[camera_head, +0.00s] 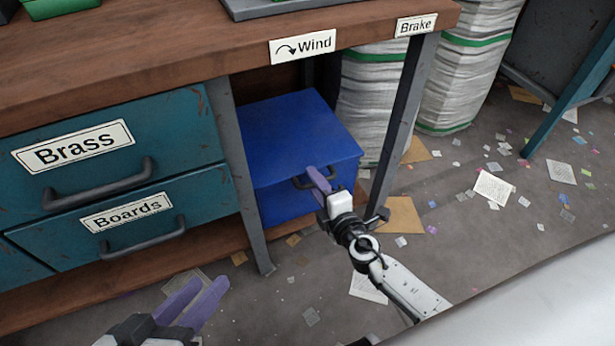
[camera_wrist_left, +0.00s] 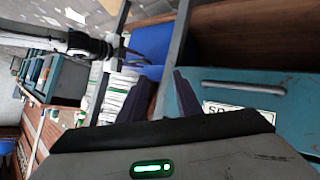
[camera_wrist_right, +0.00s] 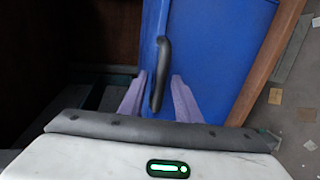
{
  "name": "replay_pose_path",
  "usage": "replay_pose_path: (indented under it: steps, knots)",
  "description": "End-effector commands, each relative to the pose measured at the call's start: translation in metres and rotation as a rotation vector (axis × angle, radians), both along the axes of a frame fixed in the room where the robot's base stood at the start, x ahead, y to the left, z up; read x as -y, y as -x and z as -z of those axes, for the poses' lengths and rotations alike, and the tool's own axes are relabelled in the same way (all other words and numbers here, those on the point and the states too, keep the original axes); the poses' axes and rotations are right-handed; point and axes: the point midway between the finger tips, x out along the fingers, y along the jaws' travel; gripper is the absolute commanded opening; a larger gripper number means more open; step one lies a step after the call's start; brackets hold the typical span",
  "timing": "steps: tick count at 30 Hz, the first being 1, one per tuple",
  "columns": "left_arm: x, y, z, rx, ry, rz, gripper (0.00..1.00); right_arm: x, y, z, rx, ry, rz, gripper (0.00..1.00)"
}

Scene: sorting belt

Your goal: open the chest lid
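My right gripper (camera_head: 323,175) is at the handle. In the right wrist view, the handle (camera_wrist_right: 161,70) lies between the two purple fingers (camera_wrist_right: 158,85), with visible gaps, so the gripper looks open around it. My left gripper (camera_head: 205,288) is at the lower left, in front of the drawers, open and empty. The left wrist view shows its fingers (camera_wrist_left: 160,85) apart, with the blue chest (camera_wrist_left: 150,42) beyond.
The wooden bench (camera_head: 180,45) overhangs the chest. Bench legs (camera_head: 238,180) stand to the chest's left and right (camera_head: 405,100). Teal drawers marked Brass (camera_head: 165,130) and Boards (camera_head: 205,190) are at left. White sacks (camera_head: 368,95) stand behind. Paper scraps litter the floor.

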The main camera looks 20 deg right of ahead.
Motion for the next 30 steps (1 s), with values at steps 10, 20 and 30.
replay_pose_path:
  steps: [10,20,30]
  knots:
    - [0.000,0.000,0.000,0.001,0.002,0.000,0.31,0.001,-0.001,0.001,0.000,-0.001,0.002,0.27]
    - [0.000,0.000,-0.001,0.002,0.002,0.001,0.31,0.001,0.000,0.002,-0.003,-0.001,0.001,0.00]
    - [-0.009,0.002,0.010,-0.055,-0.074,-0.003,0.31,0.000,0.000,-0.014,-0.033,-0.002,0.002,0.00]
